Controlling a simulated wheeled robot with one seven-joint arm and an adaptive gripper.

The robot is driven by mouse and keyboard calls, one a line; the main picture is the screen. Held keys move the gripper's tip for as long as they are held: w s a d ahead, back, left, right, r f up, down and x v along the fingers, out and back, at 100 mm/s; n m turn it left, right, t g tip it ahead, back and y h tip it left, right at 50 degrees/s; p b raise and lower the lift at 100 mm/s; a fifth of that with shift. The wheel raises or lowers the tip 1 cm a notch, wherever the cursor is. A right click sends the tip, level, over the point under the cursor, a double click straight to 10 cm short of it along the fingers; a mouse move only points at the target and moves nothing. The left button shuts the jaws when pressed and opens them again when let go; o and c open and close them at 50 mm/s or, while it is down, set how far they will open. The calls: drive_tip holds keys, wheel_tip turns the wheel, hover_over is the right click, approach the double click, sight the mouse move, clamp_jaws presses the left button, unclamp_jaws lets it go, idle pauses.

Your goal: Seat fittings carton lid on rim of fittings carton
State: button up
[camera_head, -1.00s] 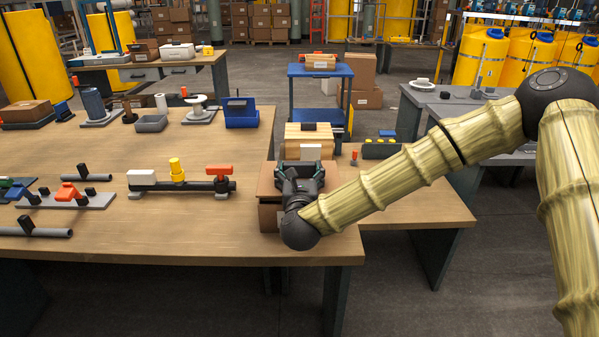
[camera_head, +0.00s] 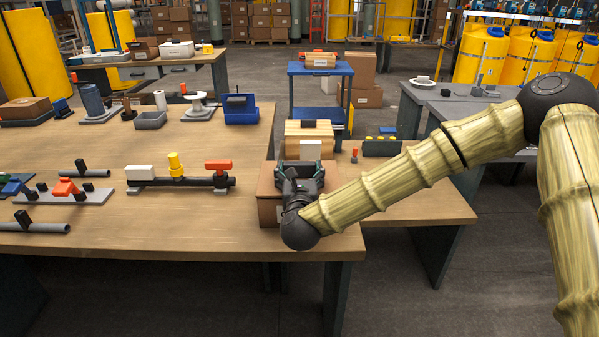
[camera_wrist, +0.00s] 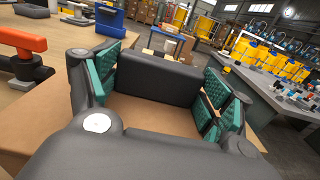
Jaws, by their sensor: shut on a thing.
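The fittings carton (camera_head: 269,212) is a brown box at the front right corner of the long wooden table in the head view. Its brown lid (camera_head: 266,182) lies level over the top of the carton, and my gripper and arm cover much of both. My gripper (camera_head: 300,168) is above the lid, pointing down. In the wrist view the green pads of my gripper (camera_wrist: 158,80) are on either side of a dark block-shaped handle (camera_wrist: 157,79) above the brown lid (camera_wrist: 145,112). I cannot tell whether a thin gap is left between lid and rim.
A wooden crate (camera_head: 294,133) stands just behind the carton. A pipe assembly with a red valve handle (camera_head: 218,165) lies to the left. A dark tray with yellow knobs (camera_head: 381,147) is on the right part of the table. A blue cart (camera_head: 320,72) stands behind.

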drive_tip(key=shift+f, duration=0.25)
drive_tip(key=o, duration=1)
drive_tip(key=shift+o, duration=0.2)
drive_tip(key=s, duration=1.2)
